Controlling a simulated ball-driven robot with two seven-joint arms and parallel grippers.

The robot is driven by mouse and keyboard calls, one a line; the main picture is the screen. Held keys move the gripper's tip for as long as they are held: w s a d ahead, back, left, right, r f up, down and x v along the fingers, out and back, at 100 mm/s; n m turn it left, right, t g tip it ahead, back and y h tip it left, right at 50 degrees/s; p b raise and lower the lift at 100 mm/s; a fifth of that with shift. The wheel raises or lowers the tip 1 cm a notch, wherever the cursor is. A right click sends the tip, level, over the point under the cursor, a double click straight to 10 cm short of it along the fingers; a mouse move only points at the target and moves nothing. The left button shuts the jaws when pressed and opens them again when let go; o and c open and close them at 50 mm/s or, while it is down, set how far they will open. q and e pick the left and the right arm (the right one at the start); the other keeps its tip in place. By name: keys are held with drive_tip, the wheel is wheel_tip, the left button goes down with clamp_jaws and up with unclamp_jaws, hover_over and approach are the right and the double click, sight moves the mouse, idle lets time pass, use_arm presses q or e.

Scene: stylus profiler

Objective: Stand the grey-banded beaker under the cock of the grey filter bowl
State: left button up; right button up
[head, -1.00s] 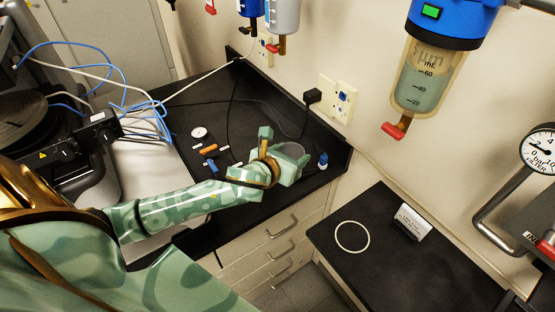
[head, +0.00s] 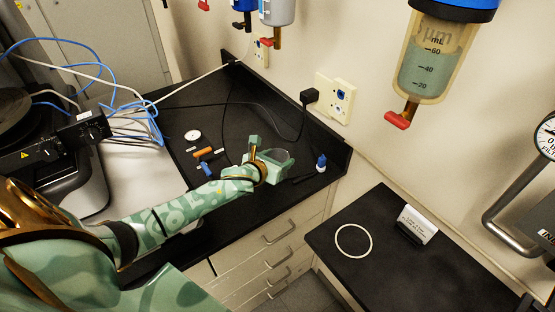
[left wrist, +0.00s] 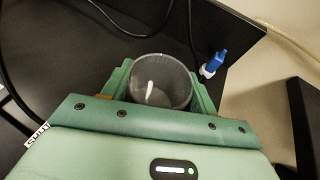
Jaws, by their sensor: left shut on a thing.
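My left gripper (head: 270,160) is over the far black bench, shut on a clear, greyish beaker (head: 281,159). In the left wrist view the beaker (left wrist: 160,82) is upright between the two green fingers, its open mouth facing the camera. I cannot make out its band, nor whether its base touches the bench. A grey filter bowl (head: 277,10) hangs on the wall at the top, with a red-handled cock (head: 267,42) below it. A larger clear bowl (head: 427,68) with a blue head and red-handled cock (head: 398,120) hangs nearer, at the right. My right gripper is not in view.
A small dial (head: 193,135) and an orange piece (head: 203,152) lie to the left. Cables cross the bench. The right bench has a white ring (head: 353,241) and a sign (head: 418,224); a gap separates the benches.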

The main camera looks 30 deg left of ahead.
use_arm(q)
drive_tip(key=shift+f, duration=0.15)
drive_tip(key=o, duration=1.4)
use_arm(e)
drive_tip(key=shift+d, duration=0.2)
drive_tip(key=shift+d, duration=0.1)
use_arm(q)
drive_tip(key=shift+r, duration=0.25)
drive_tip(key=p+v, duration=0.2)
drive_tip(key=v, duration=1)
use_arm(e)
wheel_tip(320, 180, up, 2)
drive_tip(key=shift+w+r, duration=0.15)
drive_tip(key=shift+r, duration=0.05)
